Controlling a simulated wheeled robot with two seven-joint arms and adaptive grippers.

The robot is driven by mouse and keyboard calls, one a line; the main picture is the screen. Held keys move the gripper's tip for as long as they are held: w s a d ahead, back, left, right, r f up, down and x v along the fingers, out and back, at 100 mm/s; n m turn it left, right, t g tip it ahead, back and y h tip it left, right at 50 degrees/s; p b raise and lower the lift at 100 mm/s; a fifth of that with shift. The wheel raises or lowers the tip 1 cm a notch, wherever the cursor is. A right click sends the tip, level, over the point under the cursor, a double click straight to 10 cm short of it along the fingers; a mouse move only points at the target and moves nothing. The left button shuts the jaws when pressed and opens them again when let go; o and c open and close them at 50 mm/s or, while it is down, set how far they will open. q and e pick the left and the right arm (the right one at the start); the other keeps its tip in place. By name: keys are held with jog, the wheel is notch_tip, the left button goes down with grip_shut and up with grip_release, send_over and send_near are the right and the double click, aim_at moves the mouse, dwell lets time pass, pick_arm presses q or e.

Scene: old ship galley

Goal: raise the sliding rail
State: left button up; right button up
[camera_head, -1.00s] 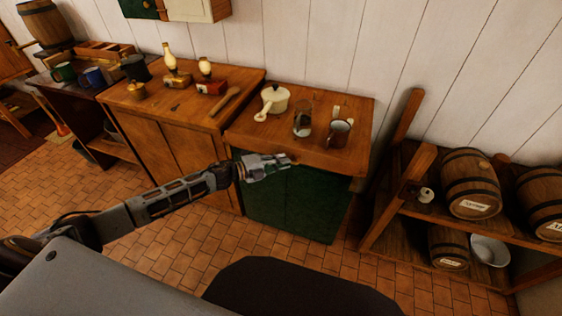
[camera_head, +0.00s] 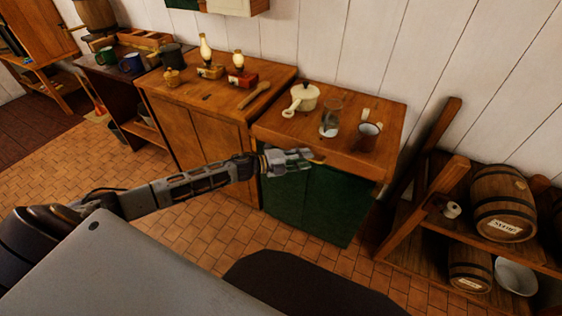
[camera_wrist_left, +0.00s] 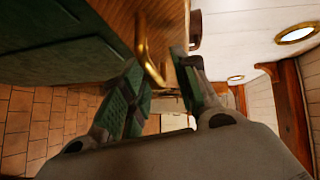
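In the left wrist view a curved brass rail (camera_wrist_left: 149,60) runs along the front of the wooden counter, above the green cabinet front. It appears between the two green-padded fingers of my left gripper (camera_wrist_left: 165,85), which are spread apart; I cannot tell if either touches it. In the head view my left gripper (camera_head: 305,160) is at the front edge of the counter (camera_head: 345,160), in front of the green doors (camera_head: 335,205). Only a small yellowish bit shows by its fingertips there. My right gripper is not in view.
A white pot (camera_head: 302,98), a glass jar (camera_head: 330,120) and a mug (camera_head: 368,135) stand on the counter. A barrel rack (camera_head: 400,240) is on the right. A second wooden cabinet (camera_head: 205,130) holds lamps on the left.

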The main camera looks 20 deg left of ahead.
pick_arm(q)
jog(key=v, duration=1.1)
jog(key=shift+a, duration=0.15)
dwell(0.6)
jog(key=shift+r, duration=0.1)
dwell(0.5)
